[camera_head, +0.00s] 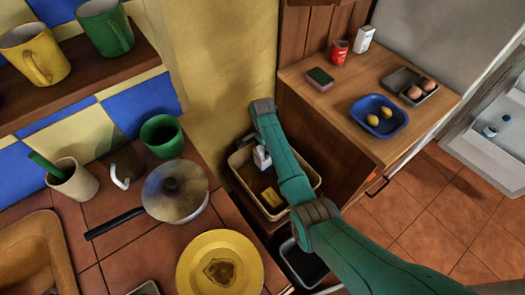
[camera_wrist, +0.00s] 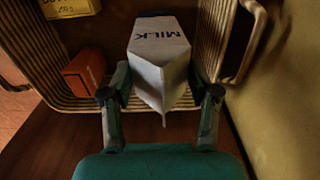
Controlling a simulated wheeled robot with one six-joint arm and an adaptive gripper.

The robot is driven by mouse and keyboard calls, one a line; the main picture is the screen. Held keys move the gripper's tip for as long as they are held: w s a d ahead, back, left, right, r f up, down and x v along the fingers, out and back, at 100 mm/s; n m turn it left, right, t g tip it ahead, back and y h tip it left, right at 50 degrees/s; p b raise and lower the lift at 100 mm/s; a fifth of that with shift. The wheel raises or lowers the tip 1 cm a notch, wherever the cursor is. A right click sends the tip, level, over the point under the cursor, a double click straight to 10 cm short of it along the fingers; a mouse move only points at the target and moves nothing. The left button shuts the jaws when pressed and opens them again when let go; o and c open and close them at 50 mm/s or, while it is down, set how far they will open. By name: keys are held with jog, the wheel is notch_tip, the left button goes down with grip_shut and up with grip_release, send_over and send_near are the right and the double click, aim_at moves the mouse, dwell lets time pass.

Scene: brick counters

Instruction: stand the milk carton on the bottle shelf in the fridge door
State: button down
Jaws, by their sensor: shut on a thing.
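The white milk carton (camera_wrist: 160,62), printed MILK, is between the fingers of my gripper (camera_wrist: 160,90) in the wrist view. My gripper is shut on it, and the carton is inside or just over a woven basket (camera_wrist: 103,101). In the head view the carton (camera_head: 262,158) shows at the basket's back-left part, partly hidden by my arm. The fridge door (camera_head: 487,158) stands open at the right edge, with pale shelves and a small blue-capped bottle (camera_head: 489,131) on it. Which level is the bottle shelf I cannot tell.
The basket also holds a yellow box (camera_wrist: 70,7) and an orange-red box (camera_wrist: 84,72). A wooden counter (camera_head: 315,100) bears a red can (camera_head: 338,53), another white carton (camera_head: 363,39), a sponge (camera_head: 320,79), a blue tray (camera_head: 361,122) and a grey tray (camera_head: 395,80). Tiled floor is clear before the fridge.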

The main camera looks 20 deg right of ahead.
jog(key=shift+f, duration=1.05)
jog(key=shift+c, duration=1.4)
grip_release()
